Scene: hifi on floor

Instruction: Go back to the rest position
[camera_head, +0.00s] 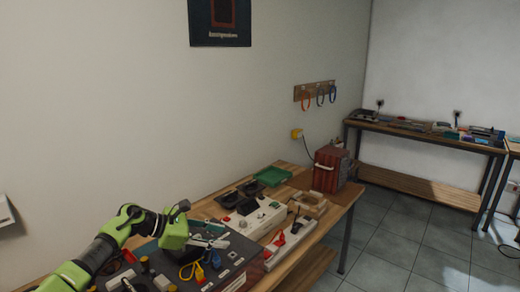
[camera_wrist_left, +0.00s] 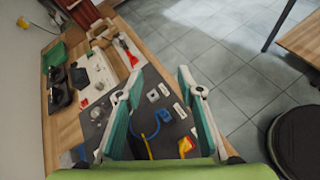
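My left arm (camera_head: 95,255), green and black, comes in from the lower left over the workbench (camera_head: 345,197). My left gripper (camera_head: 222,241) is above the dark panel (camera_head: 240,262) at the near end of the bench. In the left wrist view, its two teal fingers (camera_wrist_left: 158,76) stand wide apart with nothing held between them. Behind them lies the dark panel with a blue cable loop (camera_wrist_left: 152,124), a yellow piece and a red piece (camera_wrist_left: 186,146). My right gripper is not in view.
A white device (camera_head: 257,217), a white holder with a red part (camera_head: 290,243), a wooden frame (camera_head: 308,203), black trays (camera_head: 240,193), a green tray (camera_head: 273,176) and a red box (camera_head: 331,169) crowd the bench. The wall is behind.

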